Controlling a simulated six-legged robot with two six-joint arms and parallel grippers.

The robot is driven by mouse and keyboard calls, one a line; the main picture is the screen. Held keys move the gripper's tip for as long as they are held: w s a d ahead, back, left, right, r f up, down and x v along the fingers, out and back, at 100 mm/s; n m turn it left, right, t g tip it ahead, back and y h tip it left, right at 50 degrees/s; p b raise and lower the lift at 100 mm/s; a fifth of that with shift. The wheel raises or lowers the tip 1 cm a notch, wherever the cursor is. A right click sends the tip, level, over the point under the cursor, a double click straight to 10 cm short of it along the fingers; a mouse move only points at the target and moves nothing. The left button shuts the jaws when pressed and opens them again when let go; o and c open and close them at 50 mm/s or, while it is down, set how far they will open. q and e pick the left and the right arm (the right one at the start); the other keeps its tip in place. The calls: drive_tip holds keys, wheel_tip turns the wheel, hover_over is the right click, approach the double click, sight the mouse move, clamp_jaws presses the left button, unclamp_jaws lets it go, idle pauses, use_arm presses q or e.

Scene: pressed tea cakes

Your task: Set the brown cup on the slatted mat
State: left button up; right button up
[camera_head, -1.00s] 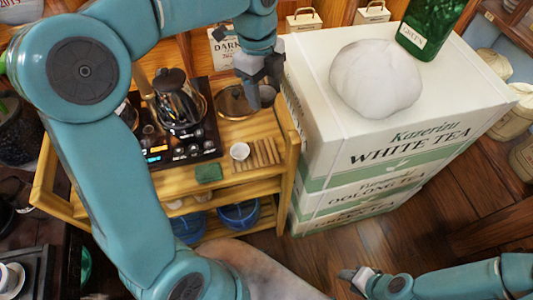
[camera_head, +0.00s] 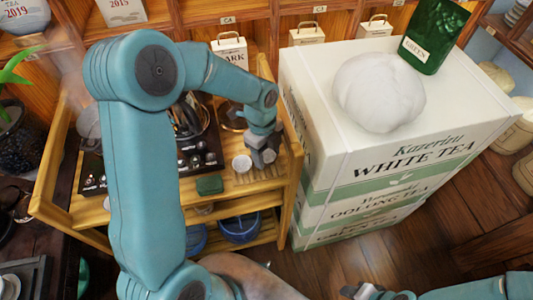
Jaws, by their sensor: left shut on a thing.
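My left gripper (camera_head: 264,157) points down over the slatted mat (camera_head: 243,178) on the wooden shelf unit. It is shut on a small dark thing, taken to be the brown cup (camera_head: 269,156), mostly hidden by the fingers. The cup is over the mat or on it; I cannot tell whether it touches. A white cup (camera_head: 241,163) stands just left of the gripper, at the mat's left end. My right gripper (camera_head: 362,291) is at the bottom edge, far from the shelf, and its jaws are not clear.
A dark tea tray (camera_head: 205,158) with a glass pot and a green block (camera_head: 209,185) lie left of the mat. White tea boxes (camera_head: 330,150) rise close to the right, topped by a white wrapped lump (camera_head: 378,92) and a green pouch (camera_head: 433,38).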

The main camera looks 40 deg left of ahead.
use_arm(q)
drive_tip(key=shift+f, duration=0.35)
drive_tip(key=shift+f, duration=0.15)
drive_tip(key=o, duration=1)
drive_tip(key=shift+o, duration=0.2)
wheel_tip(320, 180, up, 12)
drive_tip(key=a, duration=0.1)
drive_tip(key=shift+a, duration=0.2)
drive_tip(key=shift+w, duration=0.1)
